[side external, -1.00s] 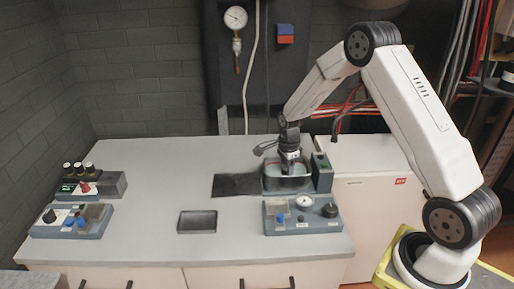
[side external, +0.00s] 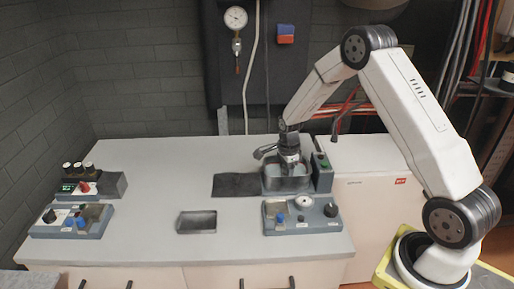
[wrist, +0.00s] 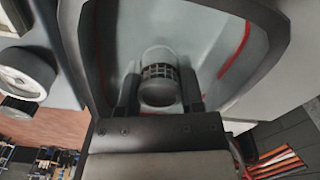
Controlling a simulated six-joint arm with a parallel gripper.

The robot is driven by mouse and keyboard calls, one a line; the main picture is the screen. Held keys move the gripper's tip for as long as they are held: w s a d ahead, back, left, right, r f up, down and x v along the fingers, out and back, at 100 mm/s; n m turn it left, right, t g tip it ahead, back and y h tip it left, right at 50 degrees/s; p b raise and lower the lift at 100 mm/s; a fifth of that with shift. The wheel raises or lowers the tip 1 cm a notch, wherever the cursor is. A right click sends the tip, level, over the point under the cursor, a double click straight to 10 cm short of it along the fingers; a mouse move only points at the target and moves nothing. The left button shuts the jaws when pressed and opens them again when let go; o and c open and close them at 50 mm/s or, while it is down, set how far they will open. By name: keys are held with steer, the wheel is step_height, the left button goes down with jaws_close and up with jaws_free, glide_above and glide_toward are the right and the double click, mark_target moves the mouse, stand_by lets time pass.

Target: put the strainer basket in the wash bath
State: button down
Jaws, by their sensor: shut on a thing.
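The strainer basket (wrist: 160,72), a small rounded cup with a slotted dark band, is between the two fingers of my gripper (wrist: 160,92) in the wrist view. My gripper is shut on it. Around and beyond it are the grey inner walls of the wash bath (wrist: 208,40), with a dark rim and a red line. In the side view the wash bath (side external: 271,187) is a dark open tub at the right of the bench, and my gripper (side external: 290,168) points down into it. The basket is hidden or too small there. I cannot tell whether it touches the bath floor.
A dark mat (side external: 236,185) lies left of the bath. A green-buttoned block (side external: 323,175) stands close on its right, and a gauge panel (side external: 302,216) in front. A shallow tray (side external: 197,222) and two control units (side external: 70,221) are further left.

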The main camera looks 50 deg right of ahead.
steer(key=shift+f, duration=0.6)
steer(key=shift+c, duration=0.7)
jaws_free()
steer(key=shift+r, duration=0.15)
steer(key=shift+r, duration=3.8)
